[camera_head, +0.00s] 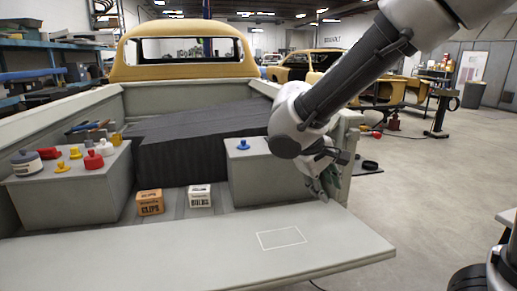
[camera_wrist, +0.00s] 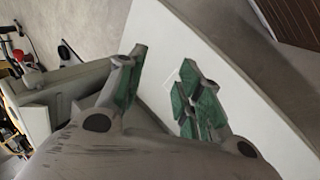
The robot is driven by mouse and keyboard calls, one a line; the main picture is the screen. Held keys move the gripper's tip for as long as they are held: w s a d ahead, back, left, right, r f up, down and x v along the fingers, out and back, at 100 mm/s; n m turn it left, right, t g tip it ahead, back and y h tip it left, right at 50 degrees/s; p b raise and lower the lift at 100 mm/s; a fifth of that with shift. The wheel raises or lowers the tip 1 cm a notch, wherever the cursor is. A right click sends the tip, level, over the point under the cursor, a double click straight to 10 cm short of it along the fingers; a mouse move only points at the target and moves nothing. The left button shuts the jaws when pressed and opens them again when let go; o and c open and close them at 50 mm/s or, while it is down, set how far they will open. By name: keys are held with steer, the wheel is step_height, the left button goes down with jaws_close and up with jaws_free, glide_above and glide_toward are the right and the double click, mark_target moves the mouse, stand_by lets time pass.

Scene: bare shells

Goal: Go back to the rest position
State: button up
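My gripper (camera_head: 326,180) hangs from my arm on the right of the head view, above the right end of the tailgate (camera_head: 200,248). In the wrist view my gripper (camera_wrist: 161,58) has its two green-padded fingers spread apart, with nothing between them. The pale tailgate (camera_wrist: 215,45) lies below the fingers. Part of a thin white outline shows between them. In the head view the outlined rectangle (camera_head: 282,238) is empty. Nothing touches the fingers as far as I can see.
An orange clips box (camera_head: 150,203) and a white bulbs box (camera_head: 199,196) stand on the truck bed. Red, yellow and blue knobbed pieces sit on the left grey box (camera_head: 68,190). A blue piece (camera_head: 243,145) stands on the right box. Open floor (camera_head: 440,200) lies to the right.

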steer(key=s+d+r+m+y, duration=0.2)
steer(key=s+d+r+m, duration=0.1)
steer(key=s+d, duration=0.5)
steer(key=s+d+r+m+t+y, duration=0.1)
steer(key=s+d+r+m+y, duration=0.2)
steer(key=s+d, duration=0.5)
steer(key=d, duration=0.4)
steer(key=shift+s+r, duration=0.2)
steer(key=shift+r, duration=0.05)
